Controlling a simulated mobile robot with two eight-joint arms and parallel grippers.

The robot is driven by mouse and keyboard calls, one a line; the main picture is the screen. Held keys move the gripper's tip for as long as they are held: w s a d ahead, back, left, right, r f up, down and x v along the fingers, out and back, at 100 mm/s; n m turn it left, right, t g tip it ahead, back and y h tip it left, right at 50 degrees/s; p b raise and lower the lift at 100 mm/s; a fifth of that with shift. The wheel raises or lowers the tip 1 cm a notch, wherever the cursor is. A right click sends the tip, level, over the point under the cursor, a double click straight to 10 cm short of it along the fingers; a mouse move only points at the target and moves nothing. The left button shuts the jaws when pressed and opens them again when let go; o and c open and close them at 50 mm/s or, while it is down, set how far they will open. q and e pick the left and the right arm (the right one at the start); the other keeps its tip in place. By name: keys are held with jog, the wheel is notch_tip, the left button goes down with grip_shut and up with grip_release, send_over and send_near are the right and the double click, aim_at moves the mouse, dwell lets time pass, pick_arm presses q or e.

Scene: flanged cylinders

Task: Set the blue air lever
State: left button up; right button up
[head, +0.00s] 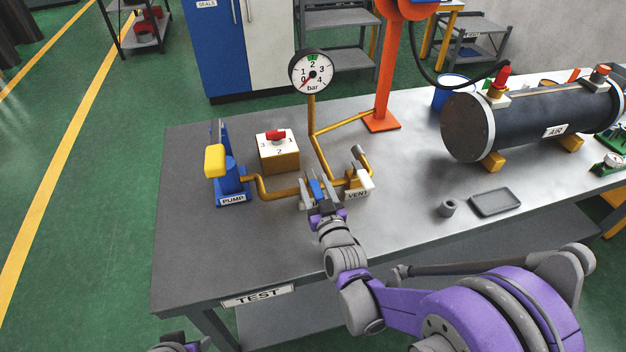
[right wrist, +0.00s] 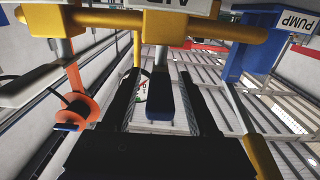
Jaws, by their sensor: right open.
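The blue air lever (head: 315,188) sits on the yellow pipe on the bench, between the pump and the VENT label. In the right wrist view the lever (right wrist: 160,106) is a dark blue grip on a grey stem below a yellow valve body (right wrist: 172,27). My right gripper (head: 314,197) is open. Its two dark fingers (right wrist: 160,95) stand on either side of the lever, with visible gaps. In the head view the gripper partly hides the lever. My left gripper's fingers are not seen; only a small arm part shows at the bottom edge.
The blue pump (head: 230,182) with a yellow handle stands left. A pressure gauge (head: 312,72) rises behind, its needle near 0. A selector box (head: 278,155) stands behind the pipe. The white-tipped vent lever (head: 365,180) is close on the right. A dark AIR cylinder (head: 530,118) lies farther right.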

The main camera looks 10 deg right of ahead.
jog(key=shift+w, duration=0.75)
grip_shut()
dwell(0.9)
